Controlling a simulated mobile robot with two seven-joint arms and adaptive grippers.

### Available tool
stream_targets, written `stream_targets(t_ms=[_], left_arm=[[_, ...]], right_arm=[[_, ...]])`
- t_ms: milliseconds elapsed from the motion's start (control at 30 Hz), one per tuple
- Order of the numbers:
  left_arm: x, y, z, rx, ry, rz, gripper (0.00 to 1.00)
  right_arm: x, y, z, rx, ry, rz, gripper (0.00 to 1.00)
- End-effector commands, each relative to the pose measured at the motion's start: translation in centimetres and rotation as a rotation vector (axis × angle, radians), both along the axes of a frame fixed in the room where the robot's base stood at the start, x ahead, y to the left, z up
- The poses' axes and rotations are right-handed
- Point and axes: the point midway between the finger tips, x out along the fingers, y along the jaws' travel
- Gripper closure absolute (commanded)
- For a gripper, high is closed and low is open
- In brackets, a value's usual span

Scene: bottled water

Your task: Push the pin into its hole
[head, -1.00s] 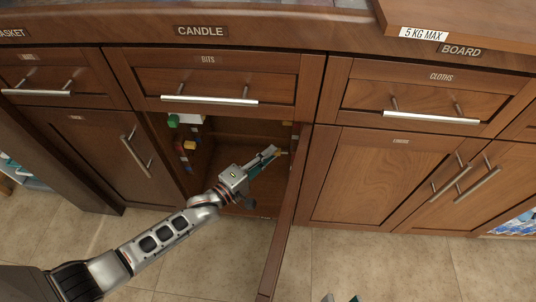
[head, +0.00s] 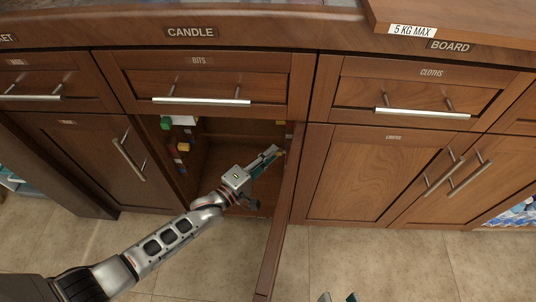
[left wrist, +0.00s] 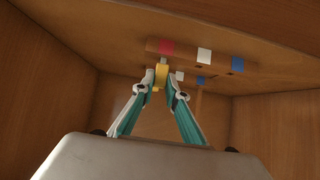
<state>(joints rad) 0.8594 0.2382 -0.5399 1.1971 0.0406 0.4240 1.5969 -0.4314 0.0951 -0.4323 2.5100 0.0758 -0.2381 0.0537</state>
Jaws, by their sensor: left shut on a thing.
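My left gripper (head: 276,154) reaches into the open cupboard under the BITS drawer, at its right side by the door. In the left wrist view its two fingers (left wrist: 161,82) are shut on a small yellow piece (left wrist: 160,72), which looks like the pin. The yellow piece is close to a wooden strip (left wrist: 182,53) with red, white and blue squares. Small dark spots on the strip may be holes. I cannot tell whether the piece touches the strip or sits in a hole. Two tips of my right gripper (head: 339,298) show apart at the bottom edge of the head view.
The cupboard door (head: 279,225) stands open, close to the right of my left gripper. Green (head: 166,123), white, red and yellow pieces sit along the cupboard's left wall. The BITS drawer (head: 200,85) above is shut. The tiled floor in front is mostly clear.

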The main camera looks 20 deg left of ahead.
Motion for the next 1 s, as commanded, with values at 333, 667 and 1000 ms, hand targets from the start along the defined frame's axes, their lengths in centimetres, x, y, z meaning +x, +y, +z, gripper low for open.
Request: stream_targets(t_ms=[333, 667, 1000], left_arm=[[0.2, -0.8, 0.0, -0.001, 0.0, 0.0, 1.0], [0.2, -0.9, 0.0, 0.0, 0.0, 0.0, 0.67], [-1.2, -0.2, -0.2, 0.001, 0.002, 0.0, 0.67]], right_arm=[[0.2, 0.0, 0.1, 0.004, 0.0, -0.008, 0.67], [0.2, -0.1, 0.1, 0.005, 0.001, -0.012, 0.67], [0.1, -0.1, 0.0, 0.001, 0.001, -0.005, 0.67]])
